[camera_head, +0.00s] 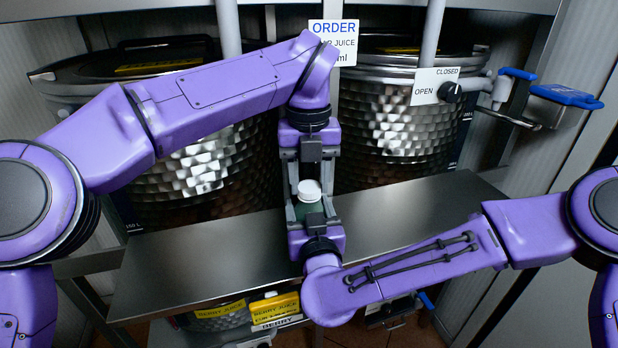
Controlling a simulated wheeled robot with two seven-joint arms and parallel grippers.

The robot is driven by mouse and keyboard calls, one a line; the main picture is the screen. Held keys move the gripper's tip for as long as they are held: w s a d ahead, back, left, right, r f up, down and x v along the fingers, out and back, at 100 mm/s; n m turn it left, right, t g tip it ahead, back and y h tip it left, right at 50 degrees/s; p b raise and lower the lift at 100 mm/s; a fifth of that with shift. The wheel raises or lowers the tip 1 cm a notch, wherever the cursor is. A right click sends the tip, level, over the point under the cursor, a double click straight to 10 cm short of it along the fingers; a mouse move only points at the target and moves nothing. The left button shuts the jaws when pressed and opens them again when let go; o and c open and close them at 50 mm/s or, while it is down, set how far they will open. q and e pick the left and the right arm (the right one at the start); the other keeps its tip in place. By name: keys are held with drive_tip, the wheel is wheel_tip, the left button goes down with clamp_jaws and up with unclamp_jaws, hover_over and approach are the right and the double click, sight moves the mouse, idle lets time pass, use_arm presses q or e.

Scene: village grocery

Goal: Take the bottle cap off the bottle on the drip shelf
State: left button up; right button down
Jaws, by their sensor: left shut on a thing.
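The bottle (303,211) stands upright on the steel drip shelf (205,262); only a little of its green body shows. Its round white cap (309,189) sits at the top of the bottle. My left gripper (310,183) comes down from above, one finger on each side of the cap, shut on it. My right gripper (312,217) reaches in from the front, low at the bottle's body. Its wrist and the bottle hide its fingertips, so its grip is unclear.
Two hammered steel tanks (398,135) stand behind the shelf. A valve with a blue handle (566,96) juts out at the right. An ORDER sign (345,42) hangs between the tanks, close to my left arm. Yellow-labelled juice containers (275,306) are below the shelf. Its left and right parts are clear.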

use_arm(q)
drive_tip(key=n, duration=0.6)
drive_tip(key=shift+s+f, duration=0.1)
use_arm(e)
drive_tip(key=shift+d+f, duration=0.2)
drive_tip(key=shift+f, duration=0.25)
use_arm(q)
drive_tip(key=n, duration=0.6)
drive_tip(key=shift+d+n, duration=0.1)
drive_tip(key=shift+n, duration=0.3)
drive_tip(key=n, duration=1.2)
drive_tip(key=shift+d, duration=0.1)
use_arm(e)
drive_tip(key=shift+a, duration=0.1)
